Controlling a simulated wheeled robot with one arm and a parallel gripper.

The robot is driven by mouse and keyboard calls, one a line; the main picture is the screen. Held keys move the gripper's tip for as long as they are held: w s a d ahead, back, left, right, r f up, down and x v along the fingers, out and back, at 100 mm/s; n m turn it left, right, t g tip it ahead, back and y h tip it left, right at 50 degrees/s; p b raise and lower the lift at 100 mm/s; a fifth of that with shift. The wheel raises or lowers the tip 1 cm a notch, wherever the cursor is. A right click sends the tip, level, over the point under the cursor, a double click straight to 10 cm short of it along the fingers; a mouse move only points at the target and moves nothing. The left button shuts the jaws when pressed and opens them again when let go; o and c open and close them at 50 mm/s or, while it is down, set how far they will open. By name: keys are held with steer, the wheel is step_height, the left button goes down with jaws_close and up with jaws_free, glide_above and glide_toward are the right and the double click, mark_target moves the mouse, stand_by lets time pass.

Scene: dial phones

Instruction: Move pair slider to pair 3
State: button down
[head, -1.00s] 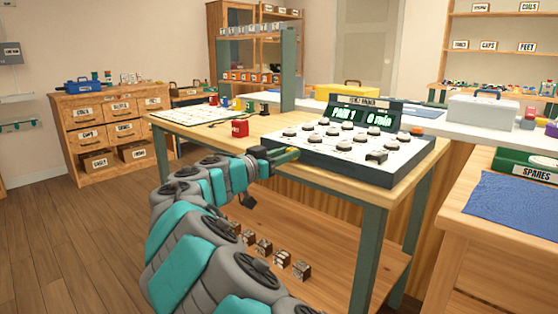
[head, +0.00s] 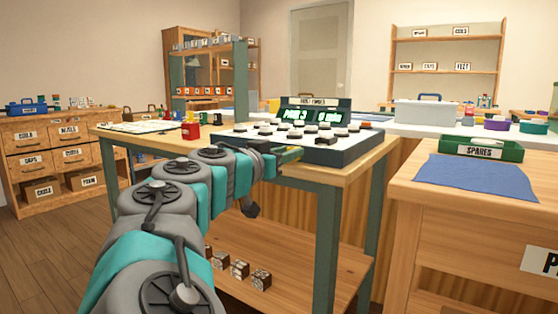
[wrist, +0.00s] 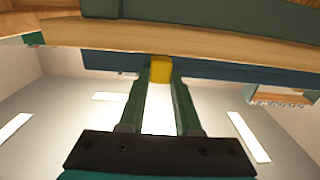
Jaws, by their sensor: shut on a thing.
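The pair bench console (head: 325,142) sits on the wooden table, a dark box with a white sloped top carrying several round knobs. Its raised green display (head: 315,116) appears to read PAIR 3 and 0 min, though the digits are small. My gripper (head: 288,154) is at the front edge of the console. In the wrist view its fingers (wrist: 160,82) are closed on a yellow block (wrist: 160,68), which looks like the pair slider's handle. The slider's track is hidden from both views.
A red mug-like object (head: 190,131) and a white sheet (head: 140,126) lie left of the console on the table (head: 350,170). A wooden counter with a blue cloth (head: 475,177) and a green SPARES tray (head: 480,150) stands at the right.

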steer(key=shift+s+d, duration=0.15)
steer(key=shift+d, duration=0.1)
steer(key=c, duration=0.6)
jaws_free()
steer(key=shift+s, duration=0.1)
